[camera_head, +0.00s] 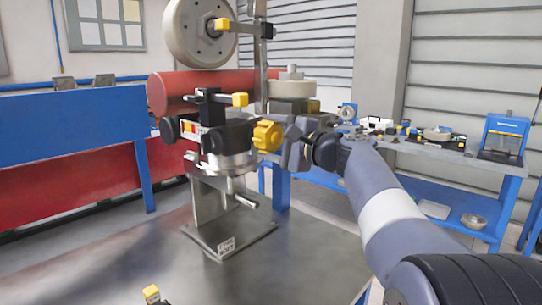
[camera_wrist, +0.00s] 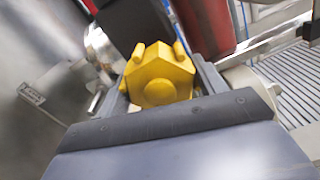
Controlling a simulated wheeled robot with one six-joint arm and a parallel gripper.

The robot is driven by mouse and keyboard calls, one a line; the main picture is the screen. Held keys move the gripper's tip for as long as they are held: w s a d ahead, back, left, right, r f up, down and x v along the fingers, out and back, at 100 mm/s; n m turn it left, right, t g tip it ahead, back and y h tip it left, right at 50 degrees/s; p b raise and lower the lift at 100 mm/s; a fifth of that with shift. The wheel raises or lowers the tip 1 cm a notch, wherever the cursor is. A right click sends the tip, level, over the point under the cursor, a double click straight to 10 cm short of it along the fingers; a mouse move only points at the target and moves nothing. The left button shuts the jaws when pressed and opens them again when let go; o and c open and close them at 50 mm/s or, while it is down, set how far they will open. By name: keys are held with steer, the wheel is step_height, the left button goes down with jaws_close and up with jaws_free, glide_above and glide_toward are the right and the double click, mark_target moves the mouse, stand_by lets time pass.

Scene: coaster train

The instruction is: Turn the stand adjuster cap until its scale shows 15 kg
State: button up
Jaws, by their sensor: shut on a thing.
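The stand adjuster cap (camera_head: 267,135) is a yellow lobed knob on the right side of the stand's black and silver mechanism. In the wrist view the yellow cap (camera_wrist: 160,78) sits between my fingers, its face towards the camera. My gripper (camera_head: 290,140) is shut on the cap from the right; it fills the lower part of the wrist view (camera_wrist: 162,100). The stand (camera_head: 212,205) is a metal post on a flat base with a small label. A small scale window (camera_head: 190,132) with red and yellow shows on its left side; its reading is too small to tell.
A large pale wheel (camera_head: 200,30) hangs above the stand, with a red cylinder (camera_head: 190,88) behind it. A blue workbench (camera_head: 440,155) with tools stands at the right. A small yellow-topped part (camera_head: 152,293) is at the front edge. The metal tabletop (camera_head: 130,245) is mostly clear.

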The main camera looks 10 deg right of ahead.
steer(key=n+b, duration=0.4)
steer(key=shift+f, duration=0.2)
steer(key=shift+n+b, duration=0.55)
steer(key=shift+n, duration=0.05)
steer(key=shift+r, duration=0.15)
steer(key=o, duration=1)
steer(key=shift+d, duration=0.1)
steer(key=v, duration=1)
steer(key=shift+s+d+b, duration=0.2)
steer(key=shift+s+b, duration=0.15)
steer(key=shift+b, duration=0.05)
steer(key=p+x, duration=0.1)
steer(key=x, duration=1)
